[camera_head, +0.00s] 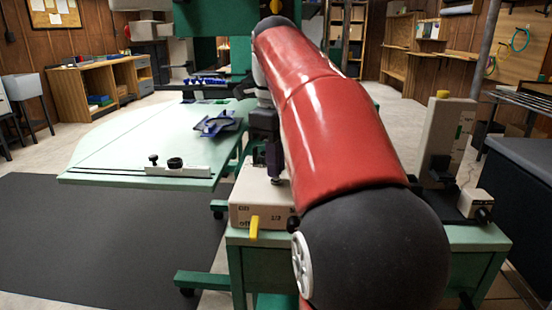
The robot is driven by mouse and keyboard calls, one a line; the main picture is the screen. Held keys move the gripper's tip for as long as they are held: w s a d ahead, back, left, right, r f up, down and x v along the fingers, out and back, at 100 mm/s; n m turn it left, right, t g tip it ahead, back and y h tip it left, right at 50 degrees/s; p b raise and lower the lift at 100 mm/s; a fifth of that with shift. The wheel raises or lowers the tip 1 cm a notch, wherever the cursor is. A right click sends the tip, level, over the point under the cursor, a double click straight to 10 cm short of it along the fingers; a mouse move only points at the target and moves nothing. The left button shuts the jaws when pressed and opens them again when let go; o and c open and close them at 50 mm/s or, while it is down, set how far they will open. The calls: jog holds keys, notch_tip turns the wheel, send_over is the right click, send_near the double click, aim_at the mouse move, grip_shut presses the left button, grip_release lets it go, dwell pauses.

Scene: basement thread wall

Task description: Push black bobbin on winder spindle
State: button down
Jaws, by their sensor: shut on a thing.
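The winder is a beige box (258,212) with "on" and "off" marks and a yellow lever (254,228) on its front. It stands on a green stand, partly hidden by my red arm. My gripper (274,168) points down just above the winder's top. It is shut on a small dark thing, apparently the black bobbin; its outline blends with the dark fingers. The spindle is not clearly visible under the fingertips, so I cannot tell whether the bobbin touches it.
A pale green table (130,140) on the left carries blue parts (217,124) and a white rail (178,171) with black knobs. A tall beige unit (447,135) and a small box (475,204) stand right of my arm. Dark matting (90,240) covers the left floor.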

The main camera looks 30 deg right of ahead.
jog(key=shift+f, duration=0.2)
dwell(0.5)
jog(key=c, duration=1.3)
grip_release()
jog(key=shift+c, duration=0.2)
jog(key=shift+r, duration=0.1)
